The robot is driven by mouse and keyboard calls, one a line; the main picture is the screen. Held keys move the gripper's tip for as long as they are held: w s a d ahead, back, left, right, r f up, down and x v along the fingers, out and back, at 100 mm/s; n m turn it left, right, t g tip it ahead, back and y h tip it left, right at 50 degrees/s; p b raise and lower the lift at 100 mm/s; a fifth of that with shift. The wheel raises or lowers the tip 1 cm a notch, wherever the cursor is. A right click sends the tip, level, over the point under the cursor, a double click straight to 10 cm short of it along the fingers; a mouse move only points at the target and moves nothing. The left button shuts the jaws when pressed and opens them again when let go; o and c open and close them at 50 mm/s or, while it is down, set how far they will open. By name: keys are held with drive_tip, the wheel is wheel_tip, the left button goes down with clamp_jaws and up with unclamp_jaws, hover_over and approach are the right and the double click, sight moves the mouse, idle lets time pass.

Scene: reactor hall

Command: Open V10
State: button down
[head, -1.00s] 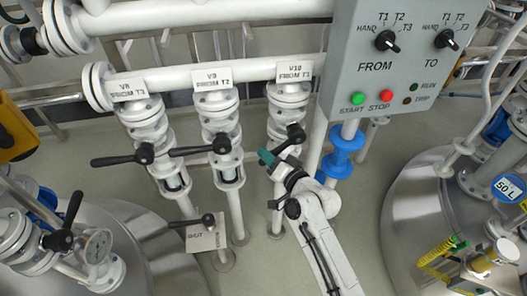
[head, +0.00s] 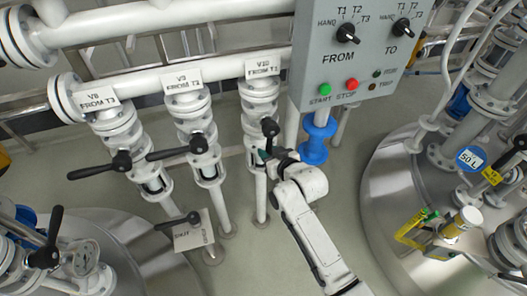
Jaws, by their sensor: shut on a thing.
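Valve V10 is the rightmost of three valves on white vertical pipes, under its label plate (head: 262,66). Its black lever (head: 269,138) runs from the hub down the picture, roughly in line with its pipe. My gripper (head: 264,156) comes from the lower right and is shut on the lower end of this lever. Its green-tipped fingers are small and partly hidden by the wrist.
V9's lever (head: 170,153) and V8's lever (head: 92,170) point left, across their pipes. A grey control box (head: 360,50) hangs right above my arm. A blue pipe fitting (head: 316,142) stands close right of my wrist. Steel vessels flank the pipes.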

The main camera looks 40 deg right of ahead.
drive_tip(key=shift+s+d+f, duration=0.25)
drive_tip(key=shift+d, duration=0.2)
drive_tip(key=c, duration=0.9)
unclamp_jaws()
drive_tip(key=shift+r, duration=0.1)
drive_tip(key=shift+c, duration=0.2)
drive_tip(key=shift+w, duration=0.1)
drive_tip(key=shift+r, duration=0.1)
drive_tip(key=shift+a, duration=0.1)
drive_tip(key=p+v, duration=0.1)
drive_tip(key=v, duration=1)
drive_tip(key=shift+w, duration=0.15)
